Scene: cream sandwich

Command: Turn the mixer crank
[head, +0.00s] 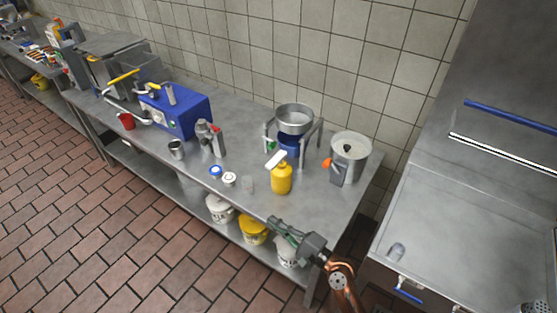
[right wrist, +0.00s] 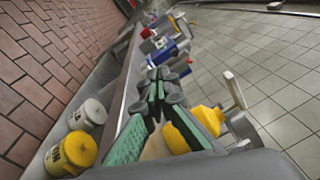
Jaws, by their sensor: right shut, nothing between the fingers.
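A metal pot (head: 351,160) stands near the right end of the steel table (head: 330,205), with an orange knob (head: 327,163) on its left side. It may be the mixer; I cannot tell for sure which part is the crank. My right gripper (head: 276,228) is at the table's front edge, in front of the yellow bottle (head: 282,181) and apart from pot and lever. Its green-padded fingers (right wrist: 165,76) are shut and empty. My left gripper is not in view.
A metal bowl on a stand (head: 294,118) is left of the pot. A red-topped dispenser (head: 212,138), metal cup (head: 176,149) and red cup (head: 126,121) stand along the table. Buckets (head: 254,230) sit on the lower shelf. A sink counter (head: 450,225) is at right.

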